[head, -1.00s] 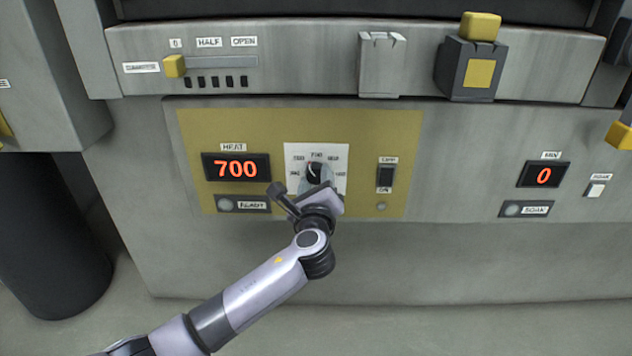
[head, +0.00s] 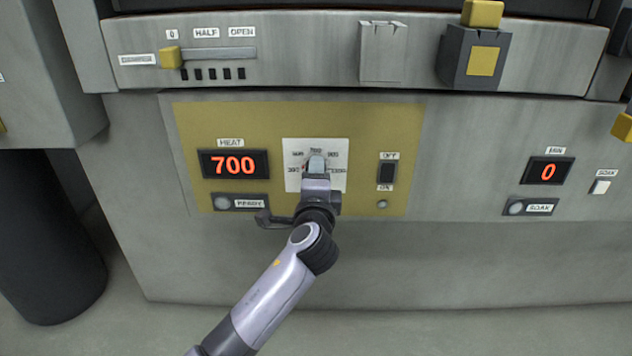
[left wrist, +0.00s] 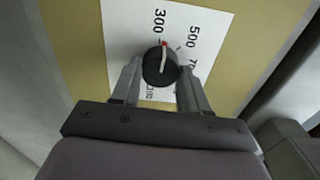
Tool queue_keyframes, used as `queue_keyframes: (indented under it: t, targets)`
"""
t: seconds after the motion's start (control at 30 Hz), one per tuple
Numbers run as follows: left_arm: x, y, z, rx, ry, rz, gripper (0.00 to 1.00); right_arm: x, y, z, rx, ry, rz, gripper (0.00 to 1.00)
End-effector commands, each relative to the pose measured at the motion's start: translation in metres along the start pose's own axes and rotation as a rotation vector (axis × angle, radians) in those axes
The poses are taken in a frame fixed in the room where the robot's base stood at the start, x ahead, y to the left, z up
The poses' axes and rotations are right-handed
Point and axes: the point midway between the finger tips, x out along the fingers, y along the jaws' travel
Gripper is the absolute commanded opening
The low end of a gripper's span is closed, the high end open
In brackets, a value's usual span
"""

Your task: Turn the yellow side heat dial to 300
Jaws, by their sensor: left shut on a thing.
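The yellow side panel (head: 270,125) has a white dial plate (head: 292,182) marked from 300 at left, through 700 at top. My left gripper (head: 316,166) is in front of the plate and covers most of the dial. In the left wrist view, the black dial (left wrist: 160,67) sits between both fingers of my left gripper (left wrist: 158,85), which is shut on it. The pointer line, with red at its tip, points close to the 300 label, slightly toward 500. The red heat display (head: 234,164) reads 700. My right gripper is not in view.
An off/on switch (head: 387,172) is right of the dial, and a ready lamp (head: 222,202) is at lower left. A slider with a yellow knob (head: 171,57) is above. Another display (head: 547,171) at right reads 0. The floor below is clear.

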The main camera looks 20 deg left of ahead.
Motion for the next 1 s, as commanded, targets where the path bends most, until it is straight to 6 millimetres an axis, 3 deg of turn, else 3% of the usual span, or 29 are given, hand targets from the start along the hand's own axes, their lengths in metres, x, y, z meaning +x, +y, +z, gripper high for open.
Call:
queue_keyframes:
  t: [0.4,0.97,1.0]
  targets:
    - [-0.0008,0.0019,-0.0007,-0.202,0.001,0.004,0.14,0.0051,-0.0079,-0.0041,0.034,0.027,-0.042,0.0]
    - [-0.0008,0.0011,-0.001,-0.235,0.001,0.004,0.14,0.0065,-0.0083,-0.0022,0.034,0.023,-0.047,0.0]
    - [-0.0008,0.0012,-0.001,-0.235,0.001,0.004,0.48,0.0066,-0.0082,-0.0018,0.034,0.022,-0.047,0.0]
